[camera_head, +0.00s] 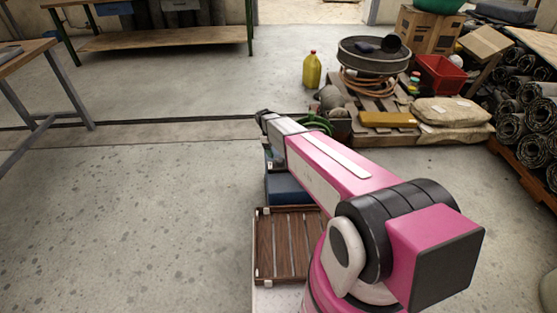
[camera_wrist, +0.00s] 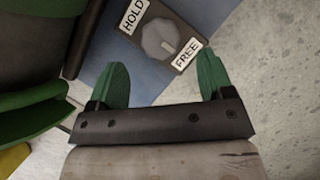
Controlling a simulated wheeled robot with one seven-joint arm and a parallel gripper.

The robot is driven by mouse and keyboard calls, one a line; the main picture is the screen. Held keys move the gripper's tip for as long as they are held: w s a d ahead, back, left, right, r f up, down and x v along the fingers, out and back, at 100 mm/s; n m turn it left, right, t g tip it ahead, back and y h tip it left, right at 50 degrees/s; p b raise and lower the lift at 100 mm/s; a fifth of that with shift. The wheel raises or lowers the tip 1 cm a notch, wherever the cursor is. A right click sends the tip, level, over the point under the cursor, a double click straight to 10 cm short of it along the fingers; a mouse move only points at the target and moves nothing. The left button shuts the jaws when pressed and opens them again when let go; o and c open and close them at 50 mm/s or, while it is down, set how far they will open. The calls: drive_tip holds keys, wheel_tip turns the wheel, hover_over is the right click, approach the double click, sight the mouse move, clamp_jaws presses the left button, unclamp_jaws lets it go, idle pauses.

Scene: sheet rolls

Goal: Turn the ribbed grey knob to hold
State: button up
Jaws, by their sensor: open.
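The grey knob (camera_wrist: 158,38) sits on a dark plate (camera_wrist: 182,16) in the wrist view, between a HOLD label (camera_wrist: 133,15) at its upper left and a FREE label (camera_wrist: 187,54) at its lower right. A small pale mark on the knob lies on the side toward FREE. My gripper (camera_wrist: 163,66) is open, its two green fingers apart and empty. In the picture the knob is just above the gap between them; I cannot tell the distance. In the head view my pink arm hides the knob and most of the gripper.
A blue surface (camera_wrist: 128,50) lies around the plate. Dark and green rounded shapes (camera_wrist: 30,105) are close at the left of the wrist view. Open floor (camera_head: 150,220) spreads to the left.

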sight(279, 159)
drive_tip(key=x, duration=0.5)
drive_tip(key=shift+d+f, duration=0.1)
drive_tip(key=shift+f, duration=0.2)
drive_tip(key=c, duration=0.9)
